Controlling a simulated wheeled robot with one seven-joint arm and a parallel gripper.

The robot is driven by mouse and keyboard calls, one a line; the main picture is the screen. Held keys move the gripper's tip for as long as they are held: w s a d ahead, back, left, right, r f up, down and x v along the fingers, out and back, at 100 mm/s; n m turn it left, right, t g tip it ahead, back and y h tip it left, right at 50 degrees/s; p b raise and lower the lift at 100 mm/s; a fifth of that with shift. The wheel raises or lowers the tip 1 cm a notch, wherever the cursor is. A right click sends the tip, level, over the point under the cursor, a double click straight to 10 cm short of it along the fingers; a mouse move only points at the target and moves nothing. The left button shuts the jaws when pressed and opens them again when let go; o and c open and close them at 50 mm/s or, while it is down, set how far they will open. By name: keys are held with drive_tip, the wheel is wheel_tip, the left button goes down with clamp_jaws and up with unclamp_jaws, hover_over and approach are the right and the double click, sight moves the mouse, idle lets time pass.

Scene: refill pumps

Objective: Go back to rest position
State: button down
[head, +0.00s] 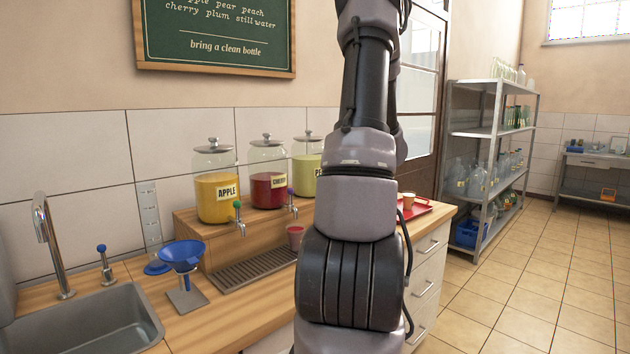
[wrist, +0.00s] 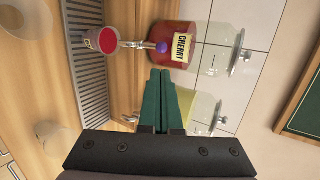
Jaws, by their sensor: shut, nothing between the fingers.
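My gripper (wrist: 160,98) shows in the wrist view, its green fingers shut together with nothing between them. Its fingertips are near the tap side of the cherry jar (wrist: 178,47); I cannot tell the exact gap. A cup (wrist: 102,41) with red contents stands under the cherry tap, and it also shows on the drip tray (head: 257,270) in the head view. In the head view my arm rises through the middle of the picture and my gripper is out of sight.
The apple jar (head: 217,195) stands left of the cherry jar. A blue funnel on a stand (head: 183,258), a sink (head: 95,325) and a tap (head: 45,240) are at the left. A red tray (head: 425,208) with a cup lies right of my arm. Floor at the right is clear.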

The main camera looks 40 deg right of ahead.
drive_tip(key=shift+s+d+r, duration=0.1)
drive_tip(key=shift+s+r, duration=0.05)
drive_tip(key=shift+s, duration=0.25)
drive_tip(key=s+a+r+n+g+y, duration=0.1)
drive_tip(key=a+r+n+g, duration=0.15)
drive_tip(key=a, duration=0.45)
drive_tip(key=s+a+r+n+g+y, duration=0.1)
drive_tip(key=a+r, duration=0.2)
drive_tip(key=a, duration=0.4)
drive_tip(key=s+a+r+n+g, duration=0.1)
drive_tip(key=s+a+r+n, duration=0.15)
drive_tip(key=a, duration=0.45)
drive_tip(key=s+a+r+n+h, duration=0.2)
drive_tip(key=s+a, duration=0.4)
drive_tip(key=s, duration=0.1)
drive_tip(key=s+a+r+n+h, duration=0.1)
drive_tip(key=s+a+r+n, duration=0.2)
drive_tip(key=s+a, duration=0.3)
drive_tip(key=shift+s+a+h, duration=0.35)
drive_tip(key=shift+s+h, duration=0.05)
drive_tip(key=shift+s, duration=0.4)
